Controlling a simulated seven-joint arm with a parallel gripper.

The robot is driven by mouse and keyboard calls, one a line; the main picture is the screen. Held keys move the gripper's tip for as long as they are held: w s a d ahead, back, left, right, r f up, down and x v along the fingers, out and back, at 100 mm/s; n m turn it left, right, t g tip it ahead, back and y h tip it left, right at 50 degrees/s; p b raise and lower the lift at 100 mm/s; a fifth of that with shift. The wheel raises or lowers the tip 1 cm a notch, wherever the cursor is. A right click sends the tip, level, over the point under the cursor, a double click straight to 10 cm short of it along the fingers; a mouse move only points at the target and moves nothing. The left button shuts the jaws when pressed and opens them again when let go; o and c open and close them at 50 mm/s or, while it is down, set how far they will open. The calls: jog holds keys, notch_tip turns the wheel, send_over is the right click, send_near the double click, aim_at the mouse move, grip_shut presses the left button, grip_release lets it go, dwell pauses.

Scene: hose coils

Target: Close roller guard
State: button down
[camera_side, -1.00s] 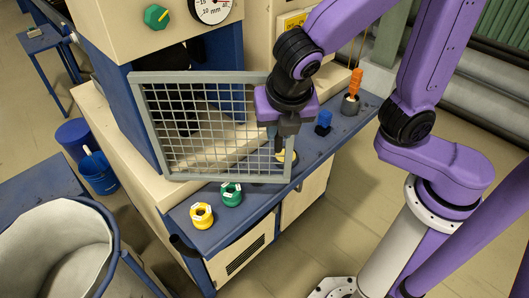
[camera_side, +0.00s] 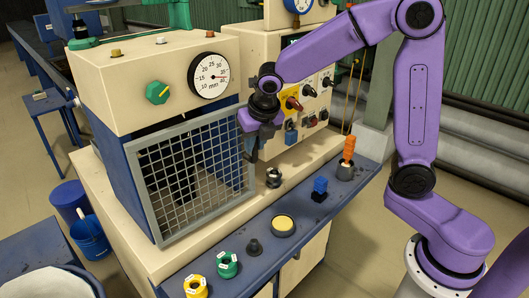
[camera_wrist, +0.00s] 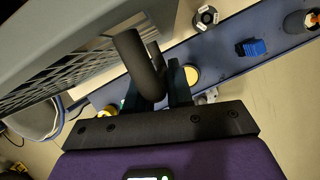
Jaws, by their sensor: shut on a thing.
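The roller guard (camera_side: 208,220), a grey frame with wire mesh, stands across the front of the cream and blue machine (camera_side: 150,92). It lies nearly parallel to the machine's front face; I cannot tell whether it is flush. My gripper (camera_side: 254,146) is at the guard's right edge. In the wrist view, the guard's grey frame (camera_wrist: 75,30) fills the upper left. There my gripper (camera_wrist: 155,88) is shut on the guard's dark round handle (camera_wrist: 135,62). The rollers behind the mesh are mostly hidden.
The blue shelf in front holds a yellow coil (camera_side: 196,287), a green coil (camera_side: 228,264), a dark knob (camera_side: 254,247), a yellow-topped round piece (camera_side: 283,225), a blue block (camera_side: 320,188) and an orange-handled tool (camera_side: 348,152). A control panel (camera_side: 308,98) stands to the right.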

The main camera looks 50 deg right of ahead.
jog(key=shift+w+d, duration=0.35)
jog(key=shift+w, duration=0.55)
jog(key=c, duration=1.1)
grip_release()
jog(key=shift+s, duration=0.1)
jog(key=shift+a, duration=0.1)
jog(key=shift+s+a+r, duration=0.1)
jog(key=shift+s+r, duration=0.05)
jog(key=shift+r, duration=0.35)
jog(key=v, duration=1.6)
jog(key=shift+r, duration=0.25)
